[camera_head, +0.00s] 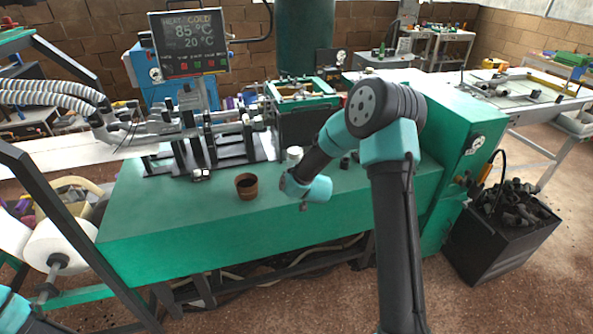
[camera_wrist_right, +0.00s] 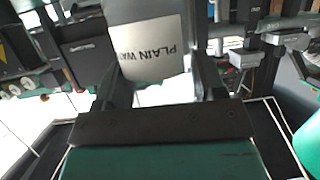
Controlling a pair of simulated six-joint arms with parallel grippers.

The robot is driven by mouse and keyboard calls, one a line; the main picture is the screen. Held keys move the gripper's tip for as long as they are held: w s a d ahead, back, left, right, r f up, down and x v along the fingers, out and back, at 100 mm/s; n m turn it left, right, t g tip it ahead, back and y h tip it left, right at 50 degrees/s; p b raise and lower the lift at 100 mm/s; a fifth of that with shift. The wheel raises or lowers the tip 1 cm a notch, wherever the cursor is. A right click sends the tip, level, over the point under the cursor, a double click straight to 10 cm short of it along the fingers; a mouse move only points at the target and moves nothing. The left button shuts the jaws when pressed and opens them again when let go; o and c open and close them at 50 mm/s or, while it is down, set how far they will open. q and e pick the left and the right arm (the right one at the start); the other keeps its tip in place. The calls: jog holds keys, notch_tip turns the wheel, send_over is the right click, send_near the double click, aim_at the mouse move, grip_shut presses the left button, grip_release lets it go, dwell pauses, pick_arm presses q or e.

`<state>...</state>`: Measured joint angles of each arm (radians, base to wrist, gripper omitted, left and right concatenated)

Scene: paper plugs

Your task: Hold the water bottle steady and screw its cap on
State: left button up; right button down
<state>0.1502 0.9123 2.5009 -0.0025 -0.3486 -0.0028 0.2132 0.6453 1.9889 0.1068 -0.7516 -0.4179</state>
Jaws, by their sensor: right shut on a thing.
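My right gripper (camera_wrist_right: 160,80) is shut on the water bottle (camera_wrist_right: 152,48), which fills the upper middle of the right wrist view. The bottle has a pale grey label with the dark letters "PLAIN WA", and the rest of the word is cut off by a finger. Dark fingers lie along both sides of it. In the head view my right arm reaches over the green bench, and its wrist hides the gripper. A small white piece shows just behind the wrist; I cannot tell if it is part of the bottle. I cannot make out the cap. My left gripper is outside both views.
A brown open cup (camera_head: 246,187) stands on the green bench (camera_head: 175,228), left of my right wrist. Black machine fixtures (camera_head: 215,150) and a green frame (camera_head: 300,97) line the back. The bench's front left is clear. A black bin (camera_head: 500,230) stands on the floor at right.

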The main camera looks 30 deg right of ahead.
jog(key=w+d, duration=0.4)
jog(key=w, duration=0.3)
jog(key=shift+d+f, duration=0.2)
jog(key=shift+f, duration=0.15)
jog(key=shift+w, duration=0.1)
jog(key=shift+w+d+f, duration=0.1)
jog(key=shift+w+f, duration=0.05)
jog(key=shift+f, duration=0.75)
jog(key=shift+w+d+f, duration=0.1)
jog(key=shift+w+f, duration=0.05)
jog(key=shift+f, duration=0.75)
jog(key=shift+f, duration=0.15)
jog(key=shift+c, duration=1)
grip_release()
